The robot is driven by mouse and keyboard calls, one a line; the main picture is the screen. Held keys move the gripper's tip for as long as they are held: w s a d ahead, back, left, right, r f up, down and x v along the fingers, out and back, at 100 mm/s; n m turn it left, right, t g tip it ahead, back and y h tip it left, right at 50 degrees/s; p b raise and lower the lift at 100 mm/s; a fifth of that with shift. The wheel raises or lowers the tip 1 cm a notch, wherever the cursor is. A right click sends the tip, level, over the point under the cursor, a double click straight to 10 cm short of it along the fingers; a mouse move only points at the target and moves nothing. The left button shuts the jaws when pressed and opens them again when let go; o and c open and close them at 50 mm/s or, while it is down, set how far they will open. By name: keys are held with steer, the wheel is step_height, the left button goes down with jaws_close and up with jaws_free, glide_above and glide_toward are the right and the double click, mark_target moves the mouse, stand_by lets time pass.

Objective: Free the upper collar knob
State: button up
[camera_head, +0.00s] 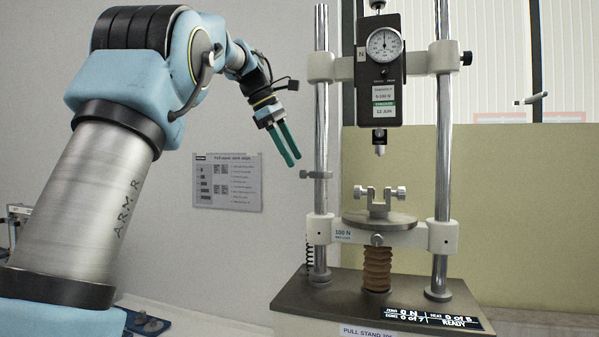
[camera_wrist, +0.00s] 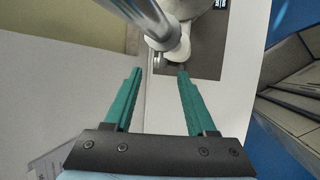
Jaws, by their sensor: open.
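The upper collar knob (camera_head: 466,58) is a small black knob on the right side of the white upper collar (camera_head: 446,57), on the right chrome post. The collar bar holds the black force gauge (camera_head: 380,70). My gripper (camera_head: 291,161) is open and empty, pointing down, left of the left post and well below and left of the knob. A chrome post (camera_wrist: 150,20) shows beyond the fingertips there; I cannot make out the knob in that view.
The left post (camera_head: 321,130) stands between my gripper and the gauge, with a small grey clamp (camera_head: 316,174) on it. A round table with a grip fixture (camera_head: 379,199) sits below the gauge. The display (camera_head: 433,318) reads READY. A wall chart (camera_head: 227,182) hangs behind.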

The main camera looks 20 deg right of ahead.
steer(key=shift+v, duration=2.35)
steer(key=m+t+h+b, duration=0.3)
steer(key=t+h+b, duration=0.6)
steer(key=b, duration=1.6)
glide_toward(306, 174)
steer(key=w+d+g, duration=0.1)
steer(key=w+d, duration=0.1)
steer(key=w, duration=0.1)
steer(key=shift+h, duration=0.4)
steer(key=p+x, duration=0.1)
steer(key=x, duration=0.2)
steer(key=p+x, duration=0.1)
steer(key=x, duration=0.2)
steer(key=p+x, duration=0.1)
steer(key=x, duration=0.3)
steer(key=shift+s+f, duration=0.15)
steer(key=shift+f, duration=0.1)
steer(key=shift+a, duration=0.1)
jaws_close()
